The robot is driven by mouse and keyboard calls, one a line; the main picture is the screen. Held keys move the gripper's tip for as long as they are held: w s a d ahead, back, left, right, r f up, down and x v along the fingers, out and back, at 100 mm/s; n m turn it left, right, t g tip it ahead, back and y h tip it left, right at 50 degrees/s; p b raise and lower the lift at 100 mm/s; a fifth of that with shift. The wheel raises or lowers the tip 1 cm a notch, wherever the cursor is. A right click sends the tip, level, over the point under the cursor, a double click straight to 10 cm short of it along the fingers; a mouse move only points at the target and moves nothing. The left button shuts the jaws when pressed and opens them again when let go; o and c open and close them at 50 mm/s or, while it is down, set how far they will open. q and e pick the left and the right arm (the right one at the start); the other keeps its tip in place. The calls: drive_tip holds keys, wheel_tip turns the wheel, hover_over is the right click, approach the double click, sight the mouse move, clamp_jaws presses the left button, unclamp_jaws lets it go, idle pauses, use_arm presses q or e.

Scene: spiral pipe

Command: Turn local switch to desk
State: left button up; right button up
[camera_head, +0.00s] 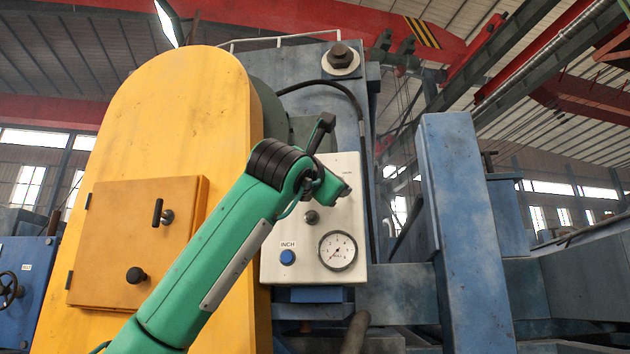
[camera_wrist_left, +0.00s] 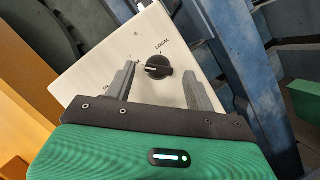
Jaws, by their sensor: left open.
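The white control panel (camera_head: 344,222) is mounted beside the yellow housing. The black rotary switch (camera_wrist_left: 158,67) shows in the left wrist view, with a LOCAL label (camera_wrist_left: 163,44) above it and other lettering near the left finger, too small to read. I cannot tell which label its grip points to. My left gripper (camera_wrist_left: 161,76) is open, its grey fingers on either side of the switch; contact is not clear. In the head view my left gripper (camera_head: 338,188) is in front of the panel's upper part and hides this switch. My right gripper is not in view.
Lower on the panel are a black knob (camera_head: 312,217), a blue INCH button (camera_head: 287,257) and a round gauge (camera_head: 338,251). The yellow housing (camera_head: 180,110) is to the left, with a hatch (camera_head: 120,235). A blue post (camera_head: 465,230) stands to the right.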

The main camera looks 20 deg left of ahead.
use_arm(q)
drive_tip(key=b+v, duration=0.3)
drive_tip(key=v, duration=0.9)
drive_tip(key=shift+b, duration=0.4)
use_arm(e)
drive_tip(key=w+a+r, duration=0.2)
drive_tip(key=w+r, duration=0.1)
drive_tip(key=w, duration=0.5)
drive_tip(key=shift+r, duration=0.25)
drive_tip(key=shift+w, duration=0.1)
